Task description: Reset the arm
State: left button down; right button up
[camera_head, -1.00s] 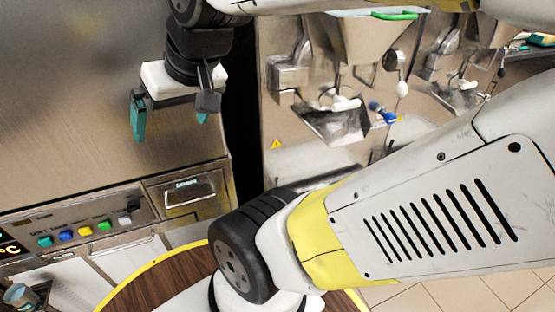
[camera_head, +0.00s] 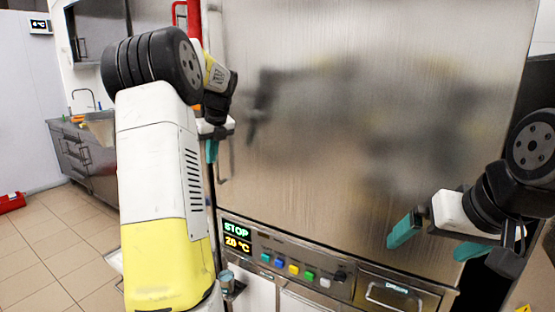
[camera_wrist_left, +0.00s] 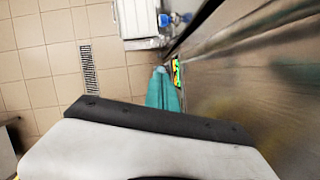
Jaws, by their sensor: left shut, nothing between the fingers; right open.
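My left arm rises at the left of the head view. Its gripper (camera_head: 211,150) is partly hidden behind the arm, beside the left edge of the steel machine front. In the left wrist view its teal fingers (camera_wrist_left: 163,92) are together with nothing between them, close beside a steel surface. My right gripper (camera_head: 437,240) is at the right of the head view, in front of the lower part of the machine. Its two teal fingers are spread apart and empty.
The tall steel machine (camera_head: 340,130) fills the middle, with a control panel (camera_head: 290,268) reading STOP and 20 °C. A counter with a sink (camera_head: 97,125) stands at the back left. A red object (camera_head: 12,202) lies on the tiled floor, which is otherwise open at the left.

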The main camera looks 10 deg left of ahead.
pick_arm(q)
jog(key=s+a+v, duration=0.1)
jog(key=v, duration=0.6)
jog(key=s+d+r+n+t+h, duration=0.1)
jog(key=s+d+r+n, duration=0.1)
jog(key=s+d+n, duration=0.65)
jog(key=s+d+f+n+t+h, duration=0.1)
jog(key=s+d+f+n, duration=0.3)
jog(key=s+d+n, duration=0.4)
jog(key=s+d+f+n+t+h, duration=0.2)
jog(key=s+d+f+n, duration=0.3)
jog(key=s+d+n, duration=0.3)
jog(key=s+d+h, duration=0.1)
jog(key=s+d, duration=0.1)
jog(key=s, duration=0.1)
jog(key=shift+h, duration=0.4)
